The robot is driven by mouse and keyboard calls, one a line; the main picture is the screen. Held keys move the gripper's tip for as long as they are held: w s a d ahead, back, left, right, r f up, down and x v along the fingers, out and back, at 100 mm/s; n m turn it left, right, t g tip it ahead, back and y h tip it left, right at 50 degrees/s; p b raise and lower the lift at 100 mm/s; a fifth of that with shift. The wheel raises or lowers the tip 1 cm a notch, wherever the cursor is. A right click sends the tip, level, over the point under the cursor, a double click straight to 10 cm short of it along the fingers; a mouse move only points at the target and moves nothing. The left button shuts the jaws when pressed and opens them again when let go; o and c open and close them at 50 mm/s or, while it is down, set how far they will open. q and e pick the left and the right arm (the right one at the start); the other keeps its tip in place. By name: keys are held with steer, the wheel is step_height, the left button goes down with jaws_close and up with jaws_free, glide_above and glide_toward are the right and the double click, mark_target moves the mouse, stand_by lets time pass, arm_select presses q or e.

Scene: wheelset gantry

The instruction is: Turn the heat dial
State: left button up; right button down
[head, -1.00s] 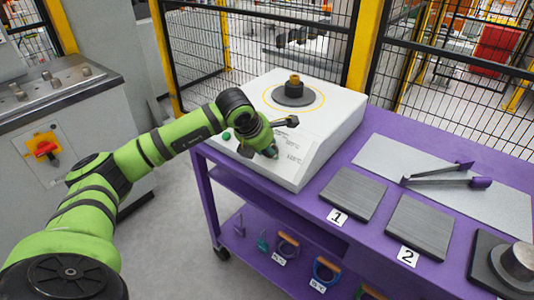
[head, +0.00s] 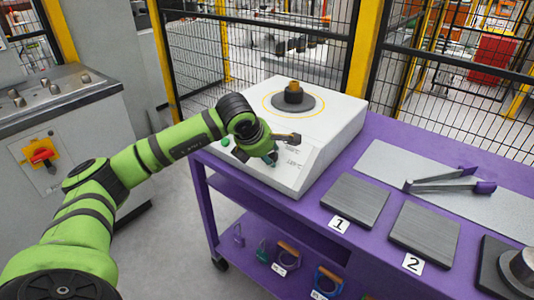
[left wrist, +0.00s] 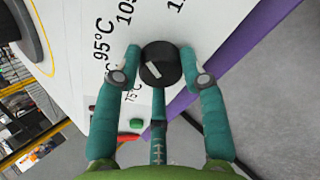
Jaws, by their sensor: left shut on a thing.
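The heat dial (left wrist: 160,65) is a round black knob with a white pointer mark, on the sloped front panel of the white heater (head: 335,130). In the left wrist view, temperature labels such as 75°C, 95°C and 105 surround it. The pointer is slanted in that view. My left gripper (left wrist: 161,72) has teal fingers on both sides of the dial and is shut on it. In the head view the left gripper (head: 270,157) is at the front panel and hides the dial. My right gripper is in neither view.
The heater stands on a purple cart (head: 375,255). A dark stepped piece (head: 294,98) sits on its top plate. A green button (left wrist: 137,123) is near the dial. Numbered dark plates (head: 355,202) and tongs (head: 450,183) lie to the right. A mesh fence stands behind.

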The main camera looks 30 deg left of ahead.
arm_select(q)
steer(key=shift+f, duration=0.15)
steer(key=o, duration=1.1)
steer(key=shift+s+r, duration=0.1)
steer(key=shift+r, duration=0.15)
steer(key=v, duration=1.1)
steer(key=shift+s+r, duration=0.2)
steer(key=shift+r, duration=0.1)
steer(key=shift+d+f, duration=0.1)
steer(key=shift+d, duration=0.05)
